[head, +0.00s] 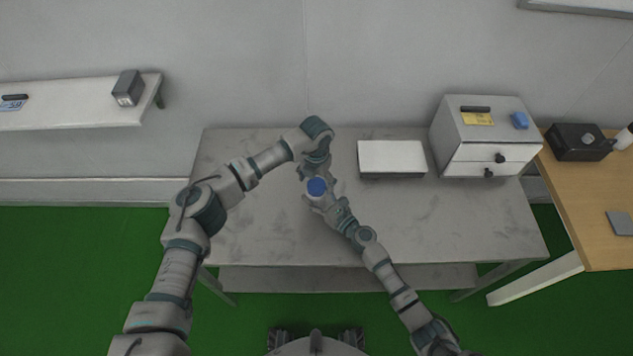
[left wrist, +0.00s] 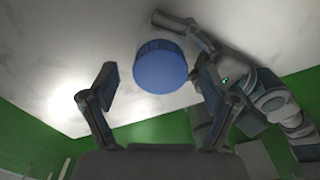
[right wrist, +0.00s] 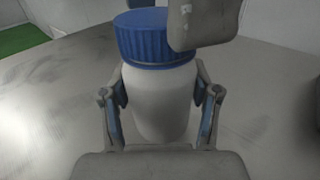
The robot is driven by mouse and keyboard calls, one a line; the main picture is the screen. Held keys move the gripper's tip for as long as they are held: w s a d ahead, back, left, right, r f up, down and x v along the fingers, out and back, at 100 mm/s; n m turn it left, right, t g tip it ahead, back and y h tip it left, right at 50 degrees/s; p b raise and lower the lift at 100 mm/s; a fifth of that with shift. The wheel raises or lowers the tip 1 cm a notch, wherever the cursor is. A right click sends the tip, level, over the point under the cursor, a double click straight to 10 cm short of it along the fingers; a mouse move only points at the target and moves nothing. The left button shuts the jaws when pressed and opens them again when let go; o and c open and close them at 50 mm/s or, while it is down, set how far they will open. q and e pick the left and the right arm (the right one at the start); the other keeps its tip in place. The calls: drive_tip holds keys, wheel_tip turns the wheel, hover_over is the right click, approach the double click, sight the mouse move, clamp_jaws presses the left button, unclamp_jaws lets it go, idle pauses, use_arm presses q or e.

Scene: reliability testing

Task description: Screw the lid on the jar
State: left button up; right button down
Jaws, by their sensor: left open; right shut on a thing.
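The jar is white and stands upright on the grey table; its body (right wrist: 162,105) shows between the fingers of my right gripper (right wrist: 163,110), which is shut on it. The blue ribbed lid (right wrist: 150,38) sits on top of the jar. The lid also shows in the head view (head: 317,187) and in the left wrist view (left wrist: 160,67). My left gripper (left wrist: 150,90) is open, with its fingers on either side of the lid from above. Part of my left gripper hides the lid's right side in the right wrist view.
A white box (head: 392,158) lies on the grey table (head: 460,225) right of the jar. A white drawer cabinet (head: 485,135) stands at the back right. A wooden table (head: 592,220) adjoins on the right, and a wall shelf (head: 75,110) is at left. The table's left part is clear.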

use_arm(q)
wheel_tip(320, 180, up, 11)
drive_tip(key=shift+w, duration=0.15)
use_arm(e)
drive_tip(key=shift+c, duration=1)
unclamp_jaws()
drive_tip(key=v, duration=1.2)
drive_tip(key=shift+d, duration=0.1)
drive_tip(key=shift+s+f, duration=0.1)
